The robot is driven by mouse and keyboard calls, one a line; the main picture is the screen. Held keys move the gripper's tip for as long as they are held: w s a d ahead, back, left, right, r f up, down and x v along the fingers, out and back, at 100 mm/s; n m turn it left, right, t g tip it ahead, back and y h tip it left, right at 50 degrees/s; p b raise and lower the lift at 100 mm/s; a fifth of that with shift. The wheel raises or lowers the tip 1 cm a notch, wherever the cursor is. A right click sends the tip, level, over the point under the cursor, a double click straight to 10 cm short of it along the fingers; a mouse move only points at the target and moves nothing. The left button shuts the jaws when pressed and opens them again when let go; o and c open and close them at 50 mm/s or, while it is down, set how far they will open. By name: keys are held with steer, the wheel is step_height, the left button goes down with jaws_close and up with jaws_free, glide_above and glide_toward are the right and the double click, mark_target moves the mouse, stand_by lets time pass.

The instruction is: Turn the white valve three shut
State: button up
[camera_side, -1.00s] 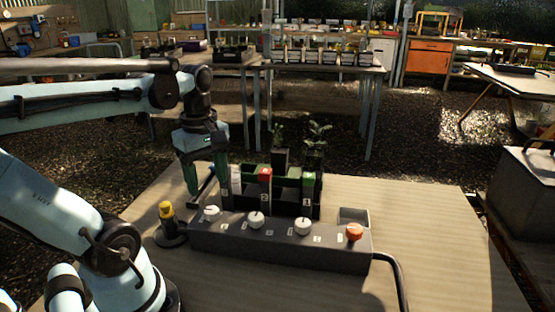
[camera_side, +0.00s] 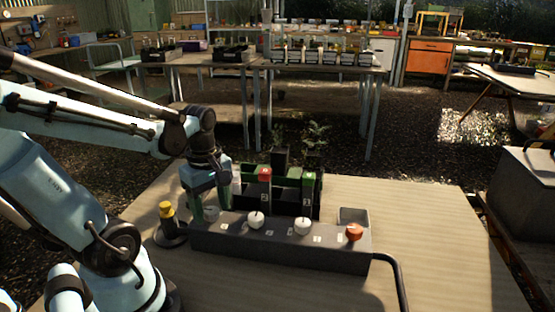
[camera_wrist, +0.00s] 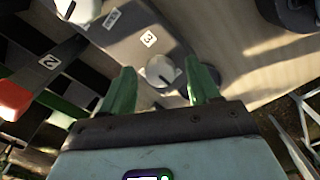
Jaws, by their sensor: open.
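The white valve three (camera_wrist: 160,71) is a round white knob at the end of a dark grey valve block (camera_side: 285,247), beside a label reading 3 (camera_wrist: 149,39). In the wrist view my gripper (camera_wrist: 163,80) is open, with one green finger on each side of this knob. I cannot tell whether the fingers touch it. In the side view my gripper (camera_side: 208,204) is over the left end of the block, and the leftmost knob (camera_side: 211,213) is partly hidden between the fingers.
Two more white knobs (camera_side: 256,220) (camera_side: 302,226) and an orange-red knob (camera_side: 354,232) sit along the block. A yellow-topped post (camera_side: 167,212) stands close to the left. A dark rack (camera_side: 290,200) with red and green-topped items stands behind.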

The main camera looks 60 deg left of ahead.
steer(key=shift+c, duration=0.2)
steer(key=c, duration=1)
steer(key=m, duration=0.9)
steer(key=shift+s, duration=0.1)
steer(key=m, duration=0.4)
steer(key=shift+m, duration=0.4)
steer(key=shift+a+m, duration=0.1)
steer(key=shift+m, duration=1.9)
